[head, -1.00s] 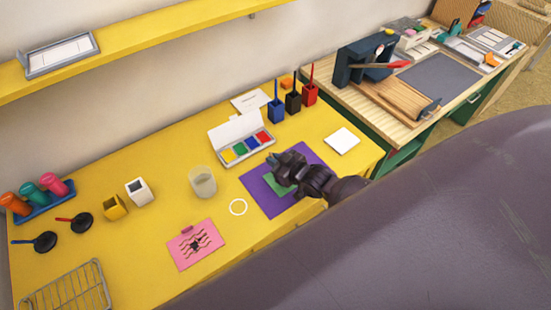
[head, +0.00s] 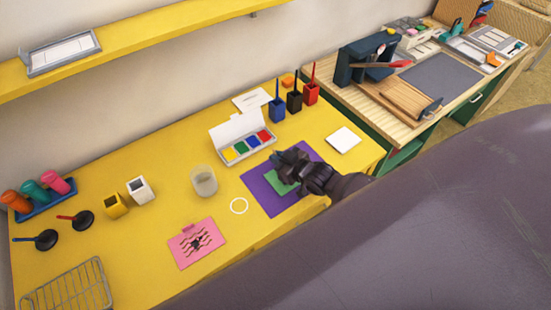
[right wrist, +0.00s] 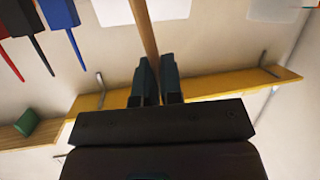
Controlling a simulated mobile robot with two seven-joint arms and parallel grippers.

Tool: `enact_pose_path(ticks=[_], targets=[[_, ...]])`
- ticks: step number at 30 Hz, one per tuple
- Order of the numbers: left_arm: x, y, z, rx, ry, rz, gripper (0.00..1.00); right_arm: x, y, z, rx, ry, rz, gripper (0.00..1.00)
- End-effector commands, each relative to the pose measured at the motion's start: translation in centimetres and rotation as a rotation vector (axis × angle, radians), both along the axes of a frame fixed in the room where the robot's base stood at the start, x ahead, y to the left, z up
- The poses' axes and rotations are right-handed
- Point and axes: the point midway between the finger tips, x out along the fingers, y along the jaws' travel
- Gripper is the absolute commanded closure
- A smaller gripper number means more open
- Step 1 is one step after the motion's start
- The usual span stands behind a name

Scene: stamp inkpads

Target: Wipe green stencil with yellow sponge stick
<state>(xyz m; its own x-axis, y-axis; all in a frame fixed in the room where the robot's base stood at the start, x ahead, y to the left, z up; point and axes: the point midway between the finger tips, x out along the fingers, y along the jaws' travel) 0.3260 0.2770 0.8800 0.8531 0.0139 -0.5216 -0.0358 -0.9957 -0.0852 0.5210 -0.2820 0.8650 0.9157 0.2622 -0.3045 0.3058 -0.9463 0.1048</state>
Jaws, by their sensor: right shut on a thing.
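The green stencil (head: 281,184) lies on the purple mat (head: 262,194) near the front right of the yellow table. My right gripper (head: 280,160) is low over the mat's far side and covers part of the stencil. In the right wrist view, my right gripper (right wrist: 158,68) is shut on a thin wooden stick (right wrist: 147,30). The stick's sponge end is out of sight, so its colour and any contact with the stencil cannot be told. The yellow holder (head: 116,207) at the left has no stick showing in it. My left gripper is not in view.
An open stamp inkpad box (head: 240,154) stands behind the mat, and a glass (head: 204,181) is left of it. Blue (head: 277,112), black (head: 294,102) and red (head: 311,94) holders stand at the back.

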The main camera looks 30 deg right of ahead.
Motion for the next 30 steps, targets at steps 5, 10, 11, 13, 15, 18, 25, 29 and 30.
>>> enact_pose_path(ticks=[5, 10, 11, 13, 15, 18, 25, 29, 30], targets=[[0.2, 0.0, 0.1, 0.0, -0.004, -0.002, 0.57, 0.1, -0.6, 0.0, -0.001, 0.001, 0.0, 1.0], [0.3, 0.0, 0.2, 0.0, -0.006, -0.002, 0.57, 0.1, -0.5, 0.0, 0.0, 0.0, 0.0, 1.0], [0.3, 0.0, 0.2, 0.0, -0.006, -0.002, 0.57, 0.1, -0.4, 0.0, 0.001, 0.0, 0.0, 1.0], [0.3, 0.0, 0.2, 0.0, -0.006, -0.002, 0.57, 0.1, -0.2, 0.0, 0.001, 0.0, 0.0, 1.0], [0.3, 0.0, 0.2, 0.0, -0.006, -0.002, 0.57, 0.1, 0.1, 0.0, 0.002, 0.0, -0.001, 1.0], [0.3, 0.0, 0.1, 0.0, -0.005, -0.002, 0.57, 0.0, 0.5, 0.0, 0.002, 0.0, -0.001, 1.0], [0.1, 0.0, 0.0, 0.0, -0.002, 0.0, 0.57, 0.0, 0.8, 0.0, 0.001, 0.0, 0.0, 1.0], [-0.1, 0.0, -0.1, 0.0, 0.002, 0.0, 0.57, -0.1, 1.2, 0.0, 0.001, 0.0, 0.0, 1.0], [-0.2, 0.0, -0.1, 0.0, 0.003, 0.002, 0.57, -0.1, 1.4, 0.0, 0.002, 0.0, -0.001, 1.0]])
